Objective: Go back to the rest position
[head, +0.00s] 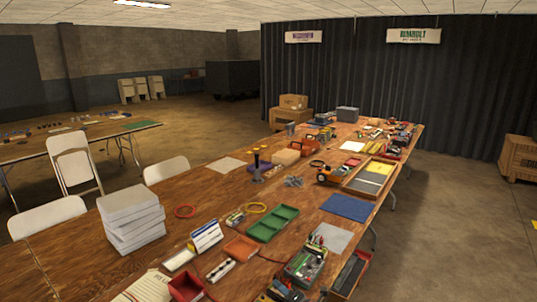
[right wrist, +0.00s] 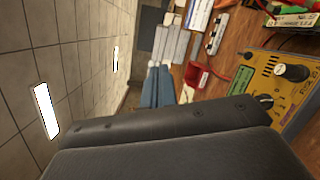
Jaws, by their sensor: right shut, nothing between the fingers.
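My right gripper (right wrist: 165,135) fills the lower part of the right wrist view as a large dark grey body with screws along its edge. It is shut, and nothing shows held in it. The right wrist view is turned on its side, with the wooden table (right wrist: 235,35) at its right and the ceiling at its left. Neither gripper can be made out in the head view. My left gripper is not in view.
A long wooden table (head: 180,212) full of goods runs away from me. Near its close end are a pile of white boxes (head: 133,215), a green tray (head: 272,223) and a red bin (head: 186,287). A yellow meter (right wrist: 283,88) lies close to my right gripper. Folding chairs (head: 72,165) stand left.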

